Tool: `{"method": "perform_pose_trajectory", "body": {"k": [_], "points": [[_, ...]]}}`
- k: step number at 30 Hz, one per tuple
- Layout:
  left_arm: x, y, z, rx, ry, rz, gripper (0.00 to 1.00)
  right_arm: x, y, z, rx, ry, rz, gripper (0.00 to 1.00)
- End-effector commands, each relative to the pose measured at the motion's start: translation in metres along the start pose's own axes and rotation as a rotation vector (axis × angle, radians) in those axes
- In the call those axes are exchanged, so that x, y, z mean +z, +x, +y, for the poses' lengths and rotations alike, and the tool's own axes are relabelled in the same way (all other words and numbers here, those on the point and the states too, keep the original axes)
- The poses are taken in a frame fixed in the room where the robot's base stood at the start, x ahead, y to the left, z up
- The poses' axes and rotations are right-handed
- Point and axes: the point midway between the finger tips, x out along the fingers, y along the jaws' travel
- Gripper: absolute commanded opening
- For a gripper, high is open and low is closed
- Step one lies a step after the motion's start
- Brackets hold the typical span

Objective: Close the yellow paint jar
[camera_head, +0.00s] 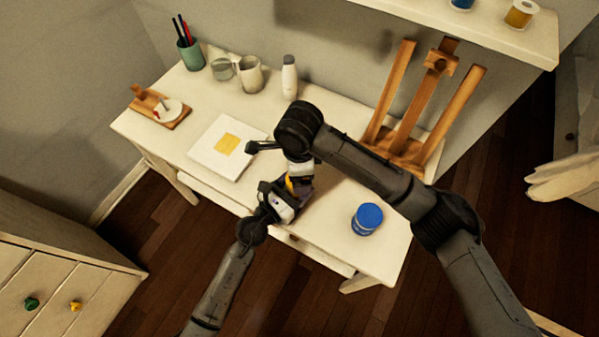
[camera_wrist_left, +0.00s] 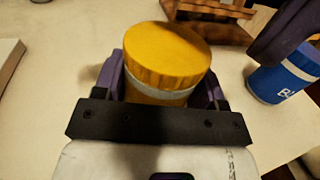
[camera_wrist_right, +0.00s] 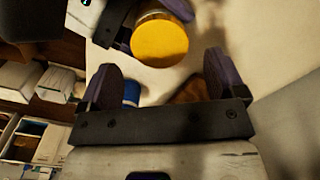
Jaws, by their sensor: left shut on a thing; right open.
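The yellow paint jar (camera_wrist_left: 158,96) stands between the purple fingers of my left gripper (camera_wrist_left: 160,86), which is shut on its body. A yellow lid (camera_wrist_left: 168,52) sits on top of the jar; how tightly it is seated I cannot tell. In the head view only a sliver of yellow (camera_head: 290,184) shows between my two grippers. My right gripper (camera_wrist_right: 160,75) is open, with nothing between its fingers. In its wrist view the lid (camera_wrist_right: 160,40) lies beyond the fingertips. One purple finger (camera_wrist_left: 285,30) of it shows beside the jar in the left wrist view.
A blue paint jar (camera_head: 367,219) stands on the white desk (camera_head: 330,225) to the right. A white canvas with a yellow square (camera_head: 211,158) lies left. A white bottle (camera_head: 289,77), mugs (camera_head: 249,75) and a pen cup (camera_head: 190,55) stand behind. A wooden easel (camera_head: 405,110) is back right.

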Motion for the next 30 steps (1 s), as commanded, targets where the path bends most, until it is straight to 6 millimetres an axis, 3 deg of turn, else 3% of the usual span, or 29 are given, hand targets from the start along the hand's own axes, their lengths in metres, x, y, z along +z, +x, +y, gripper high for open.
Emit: {"method": "perform_pose_trajectory", "body": {"k": [6, 14, 20, 26, 30], "points": [[-0.001, 0.000, 0.000, 0.001, 0.000, 0.002, 0.00, 0.001, -0.015, 0.000, 0.000, -0.001, -0.001, 0.89], [-0.001, 0.000, 0.000, 0.001, 0.000, 0.002, 0.00, 0.000, -0.016, 0.000, 0.000, 0.000, 0.000, 0.89], [-0.001, 0.000, 0.000, 0.001, 0.000, 0.002, 0.00, 0.003, -0.017, -0.007, -0.046, -0.038, -0.012, 0.74], [-0.001, 0.000, 0.000, 0.001, 0.000, 0.002, 0.00, 0.016, -0.028, -0.048, -0.313, -0.269, -0.036, 0.74], [-0.001, 0.000, 0.000, 0.001, 0.000, 0.002, 0.00, 0.029, -0.052, -0.087, -0.614, -0.554, 0.017, 0.74]]}}
